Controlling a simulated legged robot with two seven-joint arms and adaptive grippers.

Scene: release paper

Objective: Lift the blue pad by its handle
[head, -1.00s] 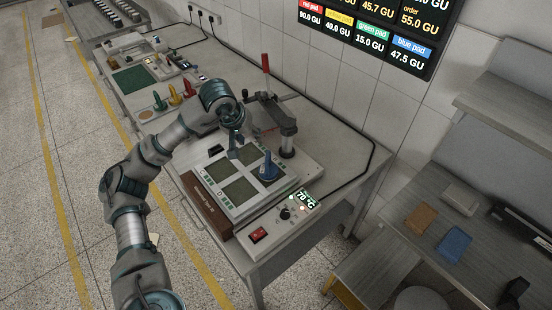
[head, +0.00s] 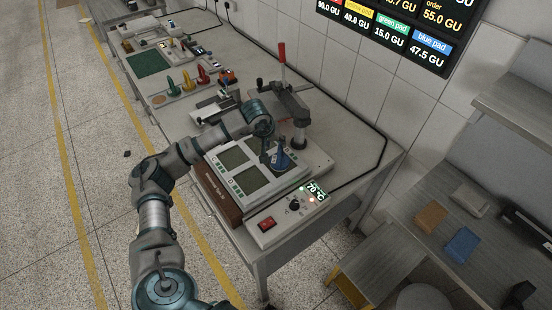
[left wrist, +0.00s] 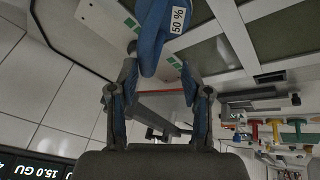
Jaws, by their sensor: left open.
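The blue pad (head: 285,160) stands with its upright handle on the right part of the light-coloured plate (head: 238,205), near the press column. In the left wrist view the blue handle (left wrist: 152,35) and a white "50 %" label show at the top. My left gripper (head: 272,157) is open right beside the handle. In the left wrist view its two fingertips (left wrist: 158,58) lie on either side of the handle's end, apart from each other; I cannot tell whether either touches it. My right gripper is not in view.
The control box (head: 290,210) reading 70 °C is in front. Green, yellow and red handled pads (head: 188,80) stand farther back. Orange (head: 431,215) and blue (head: 462,243) blocks lie on the right bench.

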